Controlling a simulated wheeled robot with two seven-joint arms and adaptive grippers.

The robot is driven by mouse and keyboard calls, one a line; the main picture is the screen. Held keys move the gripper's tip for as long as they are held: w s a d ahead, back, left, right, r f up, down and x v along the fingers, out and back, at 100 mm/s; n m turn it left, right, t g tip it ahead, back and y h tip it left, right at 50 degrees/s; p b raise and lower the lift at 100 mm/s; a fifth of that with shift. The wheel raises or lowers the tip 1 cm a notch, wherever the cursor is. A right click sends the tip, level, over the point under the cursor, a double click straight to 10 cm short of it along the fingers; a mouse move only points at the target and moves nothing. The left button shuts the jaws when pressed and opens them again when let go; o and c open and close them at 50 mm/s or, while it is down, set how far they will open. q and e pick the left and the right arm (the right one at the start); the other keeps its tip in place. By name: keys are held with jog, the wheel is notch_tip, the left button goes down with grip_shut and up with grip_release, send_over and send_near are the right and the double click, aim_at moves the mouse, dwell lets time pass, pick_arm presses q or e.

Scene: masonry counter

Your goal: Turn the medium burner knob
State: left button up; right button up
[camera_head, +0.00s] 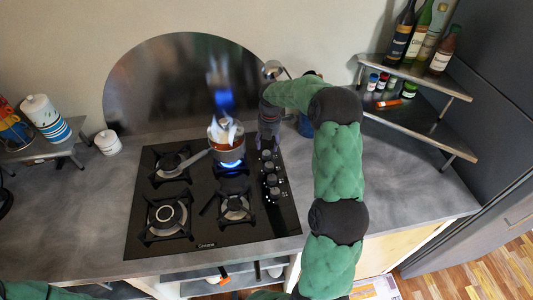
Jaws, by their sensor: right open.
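A black cooktop (195,235) is set into the grey counter. Its column of several dark round knobs (271,180) runs along the right side; I cannot tell which one is the medium burner knob. My right arm reaches up from the bottom and bends over to the left. My right gripper (267,143) points down at the far end of the knob column, open. It hides the area around the farthest knob, and I cannot tell whether it touches a knob. My left gripper is not in view.
A pot (227,148) with flame and steam above it stands on the lit back right burner, close to my right gripper. A two-tier shelf (410,112) with bottles and jars is at right. A white jar (108,143) stands at left.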

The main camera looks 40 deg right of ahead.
aim_at(266, 153)
jog(key=f, duration=0.6)
jog(key=shift+w+f+b, duration=0.1)
jog(key=shift+w+b, duration=0.1)
jog(key=shift+b, duration=0.15)
jog(key=shift+a, duration=0.1)
